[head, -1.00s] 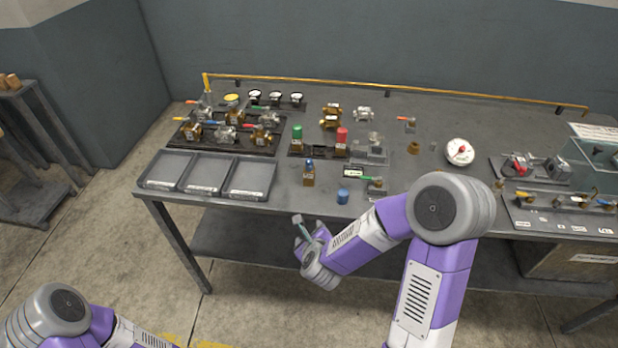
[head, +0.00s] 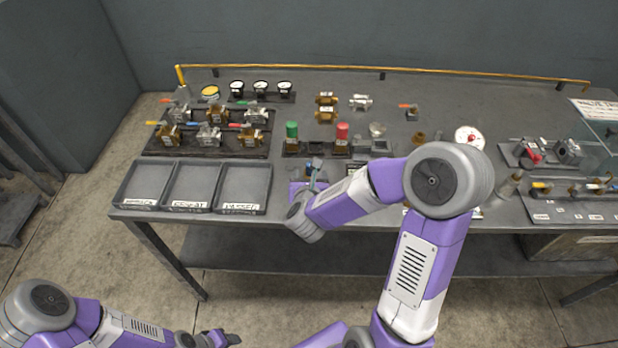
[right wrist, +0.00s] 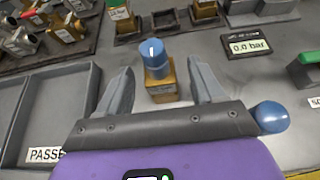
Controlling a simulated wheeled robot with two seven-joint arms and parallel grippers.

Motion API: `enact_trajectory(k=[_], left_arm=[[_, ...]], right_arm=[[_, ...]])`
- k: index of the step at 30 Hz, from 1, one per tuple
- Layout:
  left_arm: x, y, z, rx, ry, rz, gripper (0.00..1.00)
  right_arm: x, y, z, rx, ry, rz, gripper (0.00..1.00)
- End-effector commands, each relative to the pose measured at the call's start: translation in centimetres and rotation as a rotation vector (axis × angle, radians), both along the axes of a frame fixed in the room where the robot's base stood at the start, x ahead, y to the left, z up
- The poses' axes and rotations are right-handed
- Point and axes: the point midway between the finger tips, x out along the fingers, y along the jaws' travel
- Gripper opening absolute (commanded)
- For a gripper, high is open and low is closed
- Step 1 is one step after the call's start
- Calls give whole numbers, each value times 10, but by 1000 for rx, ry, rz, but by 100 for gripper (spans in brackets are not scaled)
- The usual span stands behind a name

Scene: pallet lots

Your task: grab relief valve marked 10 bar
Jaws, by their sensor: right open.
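A brass relief valve with a blue cap (right wrist: 160,85) stands upright in the right wrist view. Its front label is too small to read. My right gripper (right wrist: 163,80) is open, with one finger on each side of the valve and gaps showing. In the head view the right gripper (head: 312,186) is at the table's front part, and the blue cap (head: 313,164) shows just behind it. Valves with a green cap (head: 292,131) and a red cap (head: 342,133) stand behind, their markings unreadable. My left gripper (head: 222,339) is low in front of the table, its jaws unclear.
Three grey trays (head: 192,207) lie left of the blue-capped valve. A blue round piece (right wrist: 270,117) is close right of my gripper. A display reading 0.0 bar (right wrist: 257,42) lies behind it. A dark rack of valves (head: 205,150) stands at the back left.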

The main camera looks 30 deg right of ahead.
Motion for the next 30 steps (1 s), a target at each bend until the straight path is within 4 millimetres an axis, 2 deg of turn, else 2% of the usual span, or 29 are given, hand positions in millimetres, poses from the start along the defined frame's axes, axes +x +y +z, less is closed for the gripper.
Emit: enact_trajectory(k=[6, 15, 17, 28, 30], left_arm=[[0, 0, -5, 0, -1, 0, 49], [0, 0, -5, 0, -1, 0, 49], [0, 0, -5, 0, -1, 0, 49], [0, 0, -5, 0, -1, 0, 49], [0, 0, -5, 0, -1, 0, 49]], right_arm=[[24, -16, -14, 1, 3, -2, 67], [29, -18, -15, -2, 1, 2, 67], [29, -18, -15, -2, 1, 2, 59], [29, -18, -15, -1, 2, 2, 3], [29, -18, -15, -1, 2, 2, 0]])
